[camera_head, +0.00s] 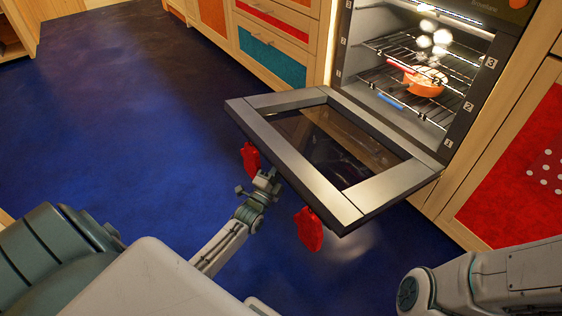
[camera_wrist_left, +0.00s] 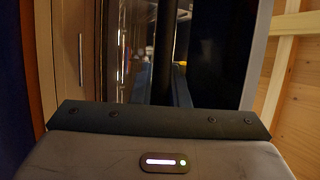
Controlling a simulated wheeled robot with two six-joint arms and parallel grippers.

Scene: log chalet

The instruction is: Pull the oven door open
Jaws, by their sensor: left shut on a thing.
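The oven door (camera_head: 250,119) is folded down in the head view, open at a wide angle, its glass panel (camera_head: 332,142) facing up. Two red pieces, one at the left (camera_head: 251,158) and one at the right (camera_head: 310,228), hang at its outer edge. My left gripper (camera_head: 267,180) is between them, at the outer edge. It is shut on the door's handle, which is mostly hidden below the door. In the left wrist view a dark upright bar (camera_wrist_left: 165,50) stands ahead of the gripper. My right gripper is out of view.
The lit oven (camera_head: 410,75) has wire racks (camera_head: 430,60) and an orange dish (camera_head: 425,88) inside. Wooden cabinets with a teal drawer (camera_head: 270,60) and a red panel (camera_head: 515,175) flank it. The blue floor (camera_head: 120,120) is clear at the left.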

